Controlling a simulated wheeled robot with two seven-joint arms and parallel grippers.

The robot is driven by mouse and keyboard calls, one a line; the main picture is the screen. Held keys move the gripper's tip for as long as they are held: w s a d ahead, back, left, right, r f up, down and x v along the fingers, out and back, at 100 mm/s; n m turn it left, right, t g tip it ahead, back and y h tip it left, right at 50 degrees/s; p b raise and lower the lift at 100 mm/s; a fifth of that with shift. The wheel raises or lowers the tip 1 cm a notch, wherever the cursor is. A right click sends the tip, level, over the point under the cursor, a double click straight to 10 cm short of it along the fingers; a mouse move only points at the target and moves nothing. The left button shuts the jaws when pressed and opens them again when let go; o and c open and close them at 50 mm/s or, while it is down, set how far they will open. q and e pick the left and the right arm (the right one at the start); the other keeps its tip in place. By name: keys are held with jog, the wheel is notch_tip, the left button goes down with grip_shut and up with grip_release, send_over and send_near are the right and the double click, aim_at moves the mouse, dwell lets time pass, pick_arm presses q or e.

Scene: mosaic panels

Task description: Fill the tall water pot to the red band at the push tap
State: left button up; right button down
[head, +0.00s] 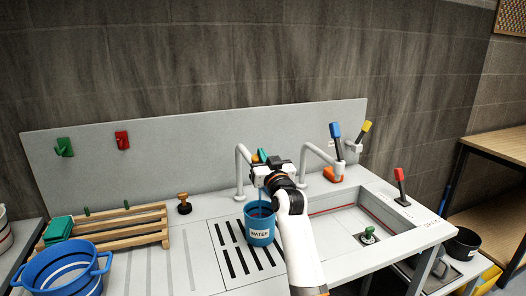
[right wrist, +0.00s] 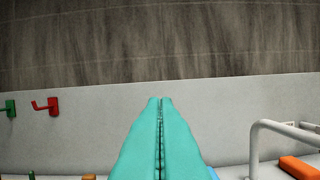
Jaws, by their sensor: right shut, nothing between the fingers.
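The blue water pot (head: 260,234), labelled WATER, stands upright on the slotted drain plate (head: 222,258). A thin blue streak, which looks like water, drops into its mouth. A little red shows inside the pot; the water level cannot be read. The grey left tap (head: 242,172) arches above the pot, its spout end and push part hidden behind my right gripper. My right gripper (head: 262,156) is shut and empty above the pot, at the tap. In the right wrist view its teal fingers (right wrist: 160,102) meet, pointing at the splashback. My left gripper is not in view.
A second grey tap (head: 322,154) and a blue-handled lever (head: 336,135) stand to the right, by the sink (head: 350,222). A wooden rack (head: 120,228) and a blue two-handled tub (head: 62,272) are at left. A brown-topped stopper (head: 184,202) stands between rack and drain plate.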

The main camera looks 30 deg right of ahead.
jog(key=shift+f, duration=0.2)
jog(key=r+p, duration=0.4)
jog(key=r, duration=0.1)
jog(key=shift+w+d, duration=0.15)
jog(key=shift+w, duration=0.15)
jog(key=b+v, duration=0.3)
jog(key=v, duration=0.7)
jog(key=shift+f, duration=0.3)
jog(key=shift+s, duration=0.1)
